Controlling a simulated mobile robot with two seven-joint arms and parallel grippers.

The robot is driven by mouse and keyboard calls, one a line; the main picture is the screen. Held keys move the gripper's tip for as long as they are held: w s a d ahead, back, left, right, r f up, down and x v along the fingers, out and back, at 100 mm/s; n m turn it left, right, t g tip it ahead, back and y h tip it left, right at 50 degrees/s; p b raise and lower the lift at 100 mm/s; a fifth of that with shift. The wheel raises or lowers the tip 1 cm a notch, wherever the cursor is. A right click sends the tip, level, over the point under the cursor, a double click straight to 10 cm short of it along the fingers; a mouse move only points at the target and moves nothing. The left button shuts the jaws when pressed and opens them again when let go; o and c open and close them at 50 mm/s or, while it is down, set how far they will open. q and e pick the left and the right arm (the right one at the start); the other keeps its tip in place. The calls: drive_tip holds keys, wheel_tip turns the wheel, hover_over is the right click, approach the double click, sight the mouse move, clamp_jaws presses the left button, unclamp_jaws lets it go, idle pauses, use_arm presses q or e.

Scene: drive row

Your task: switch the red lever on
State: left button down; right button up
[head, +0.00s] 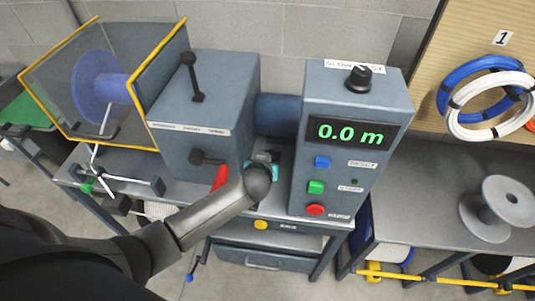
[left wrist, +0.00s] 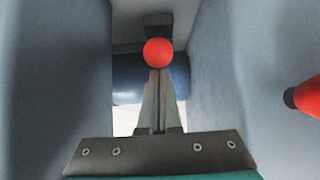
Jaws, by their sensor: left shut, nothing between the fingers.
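A red lever grip (head: 220,177) on a dark pivot sits low on the front of the grey machine box (head: 210,100) in the head view. My left gripper (head: 264,157) is just right of it, in the gap between that box and the control panel, partly hidden by my arm. In the left wrist view my left gripper (left wrist: 158,75) is shut and empty. A red ball (left wrist: 158,52) shows right at its fingertips; I cannot tell whether they touch. A red knob with a dark collar (left wrist: 308,97) is at the right edge. My right gripper is not in view.
The control panel (head: 345,140) reads 0.0 m, with blue, green and red buttons. A blue cylinder (head: 277,115) joins the two boxes. A black lever (head: 192,75) stands on the machine box. A yellow-edged guard (head: 115,80) is at left. Grey walls flank my gripper closely.

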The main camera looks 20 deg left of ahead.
use_arm(q)
drive_tip(key=shift+s+d+f+b, duration=0.2)
drive_tip(key=shift+s+f+b, duration=0.1)
drive_tip(key=shift+s+f, duration=0.65)
drive_tip(key=shift+f, duration=0.2)
drive_tip(key=r+p, duration=0.2)
drive_tip(key=w+r+p, duration=0.1)
drive_tip(key=r+p, duration=0.1)
drive_tip(key=r, duration=0.1)
drive_tip(key=shift+w+a+r, duration=0.15)
drive_tip(key=shift+w+r, duration=0.05)
drive_tip(key=shift+r, duration=0.1)
drive_tip(key=s+f+v, duration=0.1)
drive_tip(key=v, duration=0.8)
drive_tip(key=shift+s+f, duration=0.25)
drive_tip(key=shift+s, duration=0.05)
